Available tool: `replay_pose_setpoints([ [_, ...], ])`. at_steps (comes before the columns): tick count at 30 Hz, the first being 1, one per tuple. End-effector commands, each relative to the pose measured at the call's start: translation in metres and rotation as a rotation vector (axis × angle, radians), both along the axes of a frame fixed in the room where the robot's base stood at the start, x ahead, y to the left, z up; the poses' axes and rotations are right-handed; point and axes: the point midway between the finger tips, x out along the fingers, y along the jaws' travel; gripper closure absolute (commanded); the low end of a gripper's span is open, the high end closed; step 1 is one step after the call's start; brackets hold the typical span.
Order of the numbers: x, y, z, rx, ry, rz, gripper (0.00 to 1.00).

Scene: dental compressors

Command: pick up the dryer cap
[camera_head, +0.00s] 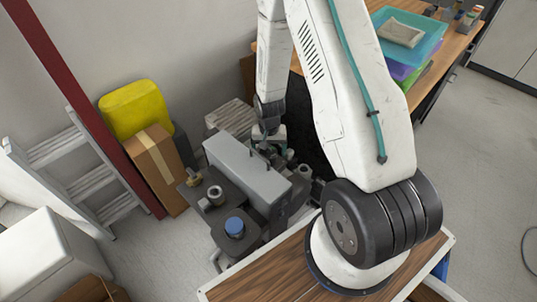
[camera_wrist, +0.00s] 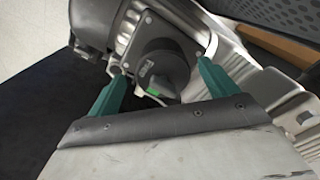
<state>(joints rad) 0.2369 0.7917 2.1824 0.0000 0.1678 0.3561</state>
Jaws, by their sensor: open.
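My gripper (camera_wrist: 161,73) is open, with its two teal fingers apart. Between and beyond the fingertips in the wrist view is a dark round knob-like part (camera_wrist: 165,62) on a dark square plate, with a small green mark. I cannot tell whether it is the dryer cap, or whether the fingers touch it. In the head view my gripper (camera_head: 268,138) is low behind the grey compressor housing (camera_head: 240,165), and its fingertips are mostly hidden. A blue cap (camera_head: 234,226) sits on a dark unit in front of that housing, apart from my gripper.
A wooden-topped bench (camera_head: 265,275) stands in front. A cardboard box (camera_head: 158,165), a yellow container (camera_head: 135,108) and a ladder (camera_head: 75,165) stand at the left. A table with a teal tray (camera_head: 425,48) is at the back right. Ribbed pale metal (camera_wrist: 285,105) lies close to the right finger.

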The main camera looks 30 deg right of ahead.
Motion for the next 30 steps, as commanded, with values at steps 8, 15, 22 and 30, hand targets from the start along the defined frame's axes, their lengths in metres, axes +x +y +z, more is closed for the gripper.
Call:
replay_pose_setpoints([
  [8, 0.003, 0.001, -0.031, 0.0, 0.0, 0.0, 0.15],
  [15, 0.003, 0.001, -0.032, -0.001, -0.001, 0.001, 0.18],
  [22, 0.003, 0.001, -0.032, 0.0, 0.0, 0.0, 0.66],
  [30, 0.003, 0.001, -0.03, -0.001, -0.001, 0.0, 0.66],
])
